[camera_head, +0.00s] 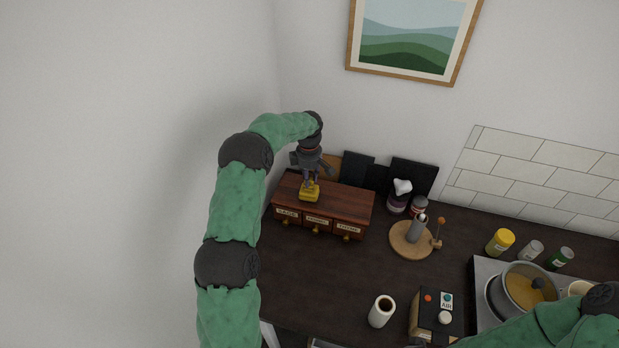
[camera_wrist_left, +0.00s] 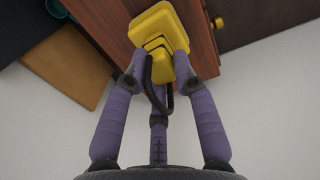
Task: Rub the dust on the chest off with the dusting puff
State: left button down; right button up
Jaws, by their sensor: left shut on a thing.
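The wooden chest (camera_head: 345,202) stands on the dark counter against the wall, with several small labelled drawers in its front. My left gripper (camera_head: 309,182) points down over the chest's top, left of its middle. It is shut on a yellow dusting puff (camera_head: 309,194), which appears to rest on the chest's top. In the left wrist view the fingers (camera_wrist_left: 158,75) close around the yellow puff (camera_wrist_left: 160,30), with the brown chest (camera_wrist_left: 198,35) behind it. I cannot make out dust on the chest. My right arm shows at the bottom right, its gripper outside the view.
Dark boards (camera_head: 357,168) lean behind the chest. A round wooden board (camera_head: 402,246) with a grey item stands to its right. A white cylinder (camera_head: 381,311), a small box (camera_head: 431,318) and a pot (camera_head: 524,288) are nearer. The counter before the chest is clear.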

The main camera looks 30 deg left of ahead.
pick_arm(q)
jog(key=shift+r, duration=0.55)
jog(key=shift+r+p, duration=0.85)
jog(key=shift+r, duration=0.65)
jog(key=shift+r+p, duration=0.65)
jog(key=shift+r, duration=0.7)
pick_arm(e)
notch_tip(320, 180, up, 3)
jog(key=shift+r, duration=0.1)
